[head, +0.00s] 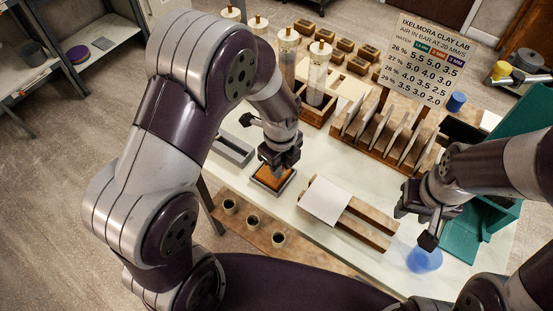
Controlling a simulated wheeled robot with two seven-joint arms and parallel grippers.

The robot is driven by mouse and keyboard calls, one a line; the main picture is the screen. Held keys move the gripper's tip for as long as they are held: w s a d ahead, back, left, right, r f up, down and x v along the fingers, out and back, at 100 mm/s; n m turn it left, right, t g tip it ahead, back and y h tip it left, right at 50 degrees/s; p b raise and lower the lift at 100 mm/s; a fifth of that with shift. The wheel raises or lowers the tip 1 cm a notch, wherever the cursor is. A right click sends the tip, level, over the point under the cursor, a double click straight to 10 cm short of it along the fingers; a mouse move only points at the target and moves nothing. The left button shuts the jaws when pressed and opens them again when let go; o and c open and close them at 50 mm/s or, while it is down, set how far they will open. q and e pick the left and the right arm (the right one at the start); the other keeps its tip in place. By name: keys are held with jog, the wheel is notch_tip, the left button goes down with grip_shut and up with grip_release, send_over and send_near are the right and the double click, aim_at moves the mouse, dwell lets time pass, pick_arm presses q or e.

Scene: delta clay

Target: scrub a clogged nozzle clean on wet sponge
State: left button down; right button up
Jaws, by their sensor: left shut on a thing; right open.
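An orange-brown sponge (284,180) sits in a small grey tray (270,190) near the middle of the white table. My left gripper (274,166) points down right over the sponge. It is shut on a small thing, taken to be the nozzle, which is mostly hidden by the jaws. I cannot tell whether its tip touches the sponge. My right gripper (414,226) is open and empty at the right of the table, above a blue translucent round thing (426,262).
A white sheet (326,201) lies across wooden rails (368,231). Clear cylinders (319,75) stand in a wooden rack behind. Slabs stand in a wooden rack (385,150) below the sign (426,60). Several small cups (252,221) line the front edge. A teal structure (511,135) bounds the right.

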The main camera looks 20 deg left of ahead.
pick_arm(q)
jog(key=shift+s+a+f, duration=0.15)
jog(key=shift+s+f, duration=0.05)
jog(key=shift+w+a, duration=0.15)
jog(key=shift+a, duration=0.3)
jog(key=shift+w+a+p, duration=0.15)
jog(key=shift+w+a, duration=0.05)
jog(key=shift+a, duration=0.55)
jog(key=shift+w+a+p, duration=0.15)
jog(key=shift+a, duration=0.6)
jog(key=shift+d, duration=0.1)
jog(key=shift+d, duration=0.5)
jog(key=shift+s+d+f+p, duration=0.1)
jog(key=shift+d+p, duration=0.05)
jog(key=shift+d, duration=0.6)
jog(key=shift+s+d+p, duration=0.1)
jog(key=shift+d+p, duration=0.05)
jog(key=shift+d, duration=0.6)
